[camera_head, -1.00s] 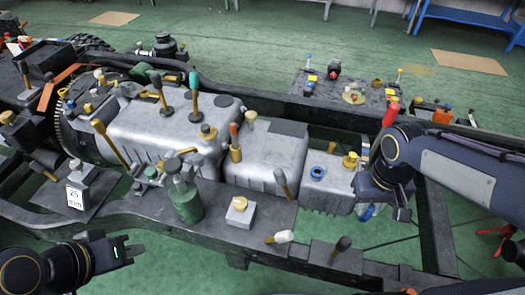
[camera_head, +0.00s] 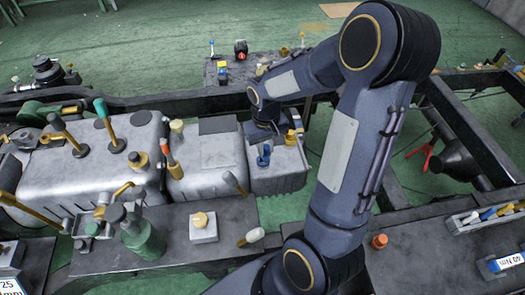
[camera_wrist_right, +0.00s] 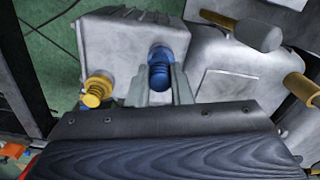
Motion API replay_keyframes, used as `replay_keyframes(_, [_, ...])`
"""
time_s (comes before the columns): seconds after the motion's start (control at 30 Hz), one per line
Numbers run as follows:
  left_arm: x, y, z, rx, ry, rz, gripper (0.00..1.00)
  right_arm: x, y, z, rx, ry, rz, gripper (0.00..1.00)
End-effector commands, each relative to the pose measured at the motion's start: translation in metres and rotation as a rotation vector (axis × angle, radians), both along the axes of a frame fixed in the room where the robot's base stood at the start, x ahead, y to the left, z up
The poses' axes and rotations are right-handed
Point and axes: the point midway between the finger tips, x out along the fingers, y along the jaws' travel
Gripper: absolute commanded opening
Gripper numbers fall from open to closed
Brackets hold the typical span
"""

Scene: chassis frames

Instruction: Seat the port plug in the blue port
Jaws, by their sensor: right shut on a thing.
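My right gripper (camera_wrist_right: 161,88) is shut on the blue port plug (camera_wrist_right: 159,77), which shows between its fingertips in the right wrist view. The blue port (camera_wrist_right: 163,54) is directly beyond the plug, on the small silver box (camera_wrist_right: 118,35). Plug and port overlap in this view, so I cannot tell how far the plug is in. In the head view the right gripper (camera_head: 262,138) reaches down over the box, with blue parts (camera_head: 264,156) just below it. My left gripper is out of view.
A yellow threaded fitting (camera_wrist_right: 97,90) stands on the same box, beside the blue port. Silver housings (camera_head: 205,165) with upright handles lie left of the box. A green bottle-shaped part (camera_head: 140,240) and a fitting on a grey block (camera_head: 203,226) stand on the near plate.

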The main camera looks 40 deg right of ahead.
Motion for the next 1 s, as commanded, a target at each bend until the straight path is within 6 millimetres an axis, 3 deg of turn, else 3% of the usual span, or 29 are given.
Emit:
replay_keyframes(0.27, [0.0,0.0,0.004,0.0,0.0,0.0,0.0,0.018,-0.005,-0.023,0.0,0.002,0.0,0.0])
replay_keyframes(0.47, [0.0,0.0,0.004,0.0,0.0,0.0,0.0,0.018,-0.005,-0.049,0.0,0.001,-0.001,0.0])
replay_keyframes(0.87, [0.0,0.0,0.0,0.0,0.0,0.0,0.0,0.018,-0.005,-0.056,0.0,-0.001,0.0,0.0])
replay_keyframes(0.9, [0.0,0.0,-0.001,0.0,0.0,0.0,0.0,0.018,-0.005,-0.056,0.0,-0.001,0.0,0.2])
replay_keyframes(1.0, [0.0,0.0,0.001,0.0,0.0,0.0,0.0,0.018,-0.005,-0.055,0.0,-0.001,0.0,0.33])
